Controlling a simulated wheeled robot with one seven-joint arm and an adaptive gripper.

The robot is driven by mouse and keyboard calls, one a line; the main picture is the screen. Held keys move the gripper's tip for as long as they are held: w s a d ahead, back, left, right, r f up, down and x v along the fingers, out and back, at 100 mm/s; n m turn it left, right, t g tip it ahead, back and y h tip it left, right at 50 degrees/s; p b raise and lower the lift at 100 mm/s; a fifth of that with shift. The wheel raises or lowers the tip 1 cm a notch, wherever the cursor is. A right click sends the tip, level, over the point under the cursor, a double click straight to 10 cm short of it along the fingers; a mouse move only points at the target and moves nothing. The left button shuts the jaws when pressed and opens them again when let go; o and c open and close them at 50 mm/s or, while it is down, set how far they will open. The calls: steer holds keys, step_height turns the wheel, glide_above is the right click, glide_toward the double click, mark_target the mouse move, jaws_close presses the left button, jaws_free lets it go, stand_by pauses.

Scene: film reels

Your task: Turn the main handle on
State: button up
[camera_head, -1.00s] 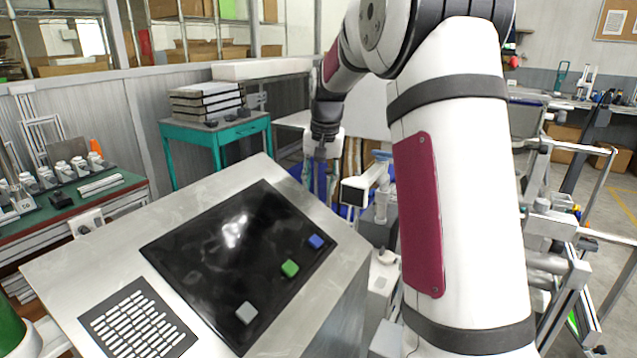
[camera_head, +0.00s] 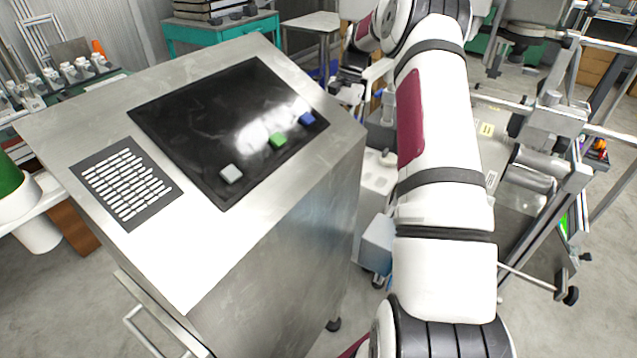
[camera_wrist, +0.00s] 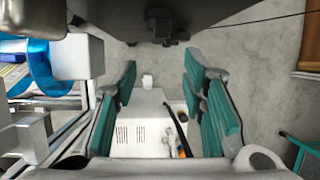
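My gripper (camera_wrist: 163,85) is open and empty in the wrist view, with its teal finger pads wide apart. Between and beyond the pads is a white box (camera_wrist: 135,138) with slotted vents, well below. A dark, slim bar (camera_wrist: 178,130) crosses the box near the right pad, with a small orange spot beside it. I cannot tell whether this bar is the main handle. In the head view my arm reaches away to the right of the metal console. No part is clearly identifiable as the main handle.
The metal console (camera_head: 285,195) has a dark screen (camera_head: 205,115) with grey, green and blue buttons. A bar handle (camera_head: 150,332) is on its front. A frame machine (camera_head: 545,140) stands right of my arm. A teal table (camera_head: 215,32) is behind. Grey floor shows between.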

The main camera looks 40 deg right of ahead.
steer(key=b+x, duration=0.1)
steer(key=x, duration=1.3)
steer(key=shift+s, duration=0.2)
steer(key=shift+c, duration=0.3)
